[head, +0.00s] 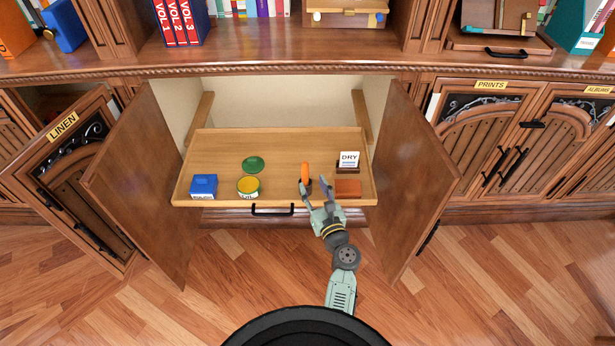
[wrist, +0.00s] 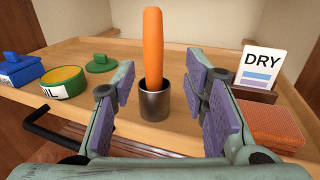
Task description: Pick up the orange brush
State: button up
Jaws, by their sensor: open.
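The orange brush (head: 305,172) stands upright in a dark metal cup on the pulled-out wooden tray. In the wrist view the orange brush (wrist: 153,48) shows its rounded handle above the cup (wrist: 155,102); its lower end is hidden inside the cup. My gripper (head: 316,186) reaches over the tray's front edge from below. In the wrist view my gripper (wrist: 164,90) is open, with one purple-padded finger on each side of the cup and brush. The fingers look apart from the brush, and nothing is held.
On the tray (head: 225,150) are a blue box (head: 204,186), a yellow-topped tin (head: 249,186), a green lid (head: 253,164), a DRY card (head: 348,160) and an orange-brown block (head: 348,188). Open cabinet doors (head: 145,185) (head: 414,180) flank it.

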aim_at(306, 176)
jog(key=x, duration=0.5)
jog(key=shift+s+a+r, duration=0.1)
jog(key=shift+a+r, duration=0.05)
jog(key=shift+a, duration=0.25)
jog(key=shift+w+a, duration=0.1)
jog(key=shift+w, duration=0.4)
jog(key=shift+c, duration=0.5)
grip_shut()
